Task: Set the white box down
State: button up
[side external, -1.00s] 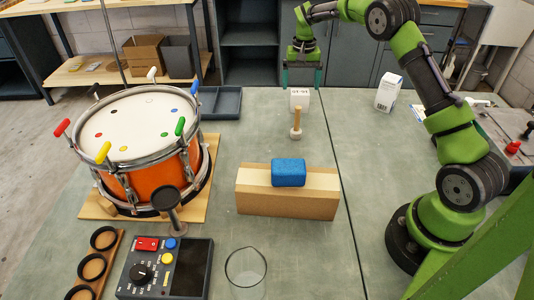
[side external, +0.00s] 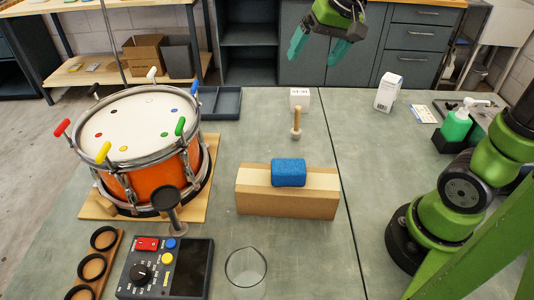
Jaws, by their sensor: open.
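A small white box (side external: 299,99) with dark print on its front stands upright on the grey-green bench near its far edge. A taller white box (side external: 387,92) with a printed label stands on the bench to its right. My gripper (side external: 314,58) is at the top of the view, tilted, with its two teal fingers spread apart and nothing between them. It is clear of both boxes, above the small one in the picture.
A wooden pestle-like tool (side external: 296,123) stands just in front of the small box. A blue sponge (side external: 288,172) lies on a wood block (side external: 287,202). A drum (side external: 140,140), dark tray (side external: 220,102) and control box (side external: 165,268) are left. A green bottle (side external: 456,124) is right.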

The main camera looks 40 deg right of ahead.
jog(key=s+a+f+n+t, duration=0.1)
jog(key=s+a, duration=0.2)
jog(key=s, duration=0.3)
jog(key=s+a+f+t+y, duration=0.1)
jog(key=s+a+f, duration=0.1)
jog(key=s, duration=0.4)
jog(key=shift+s+a+f+n+t, duration=0.15)
jog(key=shift+s+a+n+t, duration=0.2)
jog(key=shift+a+n, duration=0.1)
